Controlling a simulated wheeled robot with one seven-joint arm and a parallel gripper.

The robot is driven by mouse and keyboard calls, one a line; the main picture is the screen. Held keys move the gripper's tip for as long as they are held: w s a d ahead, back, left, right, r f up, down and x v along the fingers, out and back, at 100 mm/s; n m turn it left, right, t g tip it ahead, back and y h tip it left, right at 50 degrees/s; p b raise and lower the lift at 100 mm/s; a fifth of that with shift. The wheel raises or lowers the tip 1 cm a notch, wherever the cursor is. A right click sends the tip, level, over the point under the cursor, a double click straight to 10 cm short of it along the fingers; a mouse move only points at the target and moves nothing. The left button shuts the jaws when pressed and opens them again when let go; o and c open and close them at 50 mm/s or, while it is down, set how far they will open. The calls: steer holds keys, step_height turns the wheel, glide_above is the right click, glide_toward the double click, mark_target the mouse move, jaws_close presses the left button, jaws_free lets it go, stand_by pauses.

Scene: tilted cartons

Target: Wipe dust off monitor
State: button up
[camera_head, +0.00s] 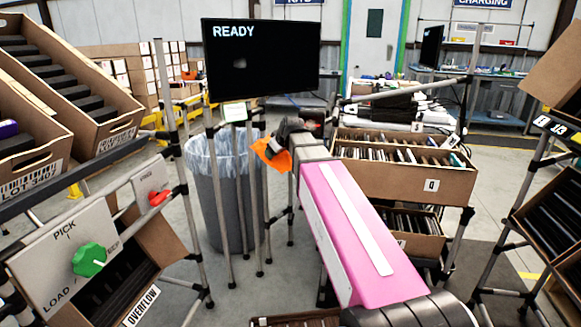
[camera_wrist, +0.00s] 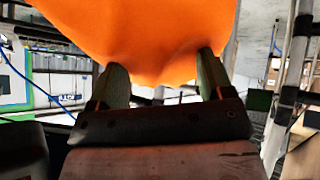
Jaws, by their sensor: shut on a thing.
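The monitor (camera_head: 262,75) stands on a pole frame at the upper middle of the head view. Its dark screen reads "READY" and has a small pale grey smudge (camera_head: 240,63) left of its middle. My gripper (camera_head: 280,140) is in front of and below the monitor's lower right part, apart from the screen. It is shut on an orange cloth (camera_head: 271,155), which hangs from the fingers. In the wrist view the cloth (camera_wrist: 150,35) bunches between the two fingertips (camera_wrist: 160,78) and fills the upper part of the picture. The monitor does not show clearly there.
A grey bin (camera_head: 222,200) with a clear liner stands below the monitor among metal poles. A control panel (camera_head: 80,255) with green and red knobs is at lower left. Carton racks flank both sides, with a carton marked Q (camera_head: 405,178) right of my arm.

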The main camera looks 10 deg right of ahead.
steer(key=w+a+r+n+t+y, duration=0.2)
steer(key=a+r+n+y, duration=0.15)
steer(key=r, duration=0.45)
steer(key=w+a+r+n+t+y, duration=0.2)
steer(key=a+r+n+y, duration=0.15)
steer(key=r, duration=0.45)
steer(key=t+y, duration=0.4)
steer(key=t, duration=0.1)
glide_toward(233, 61)
step_height(233, 61, up, 3)
steer(key=s, duration=0.2)
steer(key=shift+w+a, duration=0.5)
steer(key=shift+w, duration=0.35)
steer(key=shift+w+a, duration=0.5)
steer(key=shift+w, duration=0.3)
steer(key=shift+w+a, duration=0.5)
steer(key=shift+w, duration=0.35)
steer(key=shift+w+a, duration=0.2)
steer(key=shift+w, duration=0.25)
steer(key=shift+w+a, duration=0.25)
steer(key=shift+w, duration=0.2)
steer(key=shift+w+d, duration=0.25)
steer(key=shift+d, duration=0.35)
steer(key=shift+w+d, duration=0.25)
steer(key=shift+d, duration=0.35)
steer(key=shift+w+d, duration=0.3)
steer(key=shift+d, duration=0.3)
steer(key=shift+w, duration=0.15)
